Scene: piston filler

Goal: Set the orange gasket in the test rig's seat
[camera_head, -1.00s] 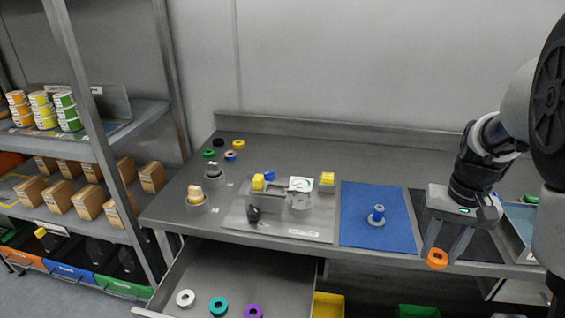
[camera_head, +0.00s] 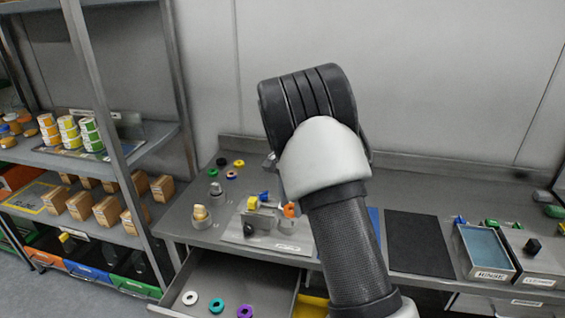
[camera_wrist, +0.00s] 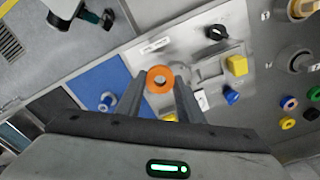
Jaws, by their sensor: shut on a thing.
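The orange gasket (camera_wrist: 160,79) is pinched between the two fingertips of my gripper (camera_wrist: 160,84) in the wrist view, its ring facing the camera. It also shows as a small orange patch in the head view (camera_head: 290,209), beside my arm. The gripper is over the test rig, a grey plate (camera_wrist: 165,32) with a black knob (camera_wrist: 216,32), a yellow block (camera_wrist: 237,65) and a blue-handled part (camera_wrist: 231,96). The plate also shows in the head view (camera_head: 240,236). The rig's seat is hidden or unclear behind the gasket and fingers; I cannot tell the gap between them.
A blue mat (camera_wrist: 95,82) with a small blue-and-grey part (camera_wrist: 106,101) lies beside the rig. An open drawer (camera_head: 200,273) holds white, teal and purple rings. Loose rings and metal cups stand left of the rig. A black mat (camera_head: 419,243) and trays are at right.

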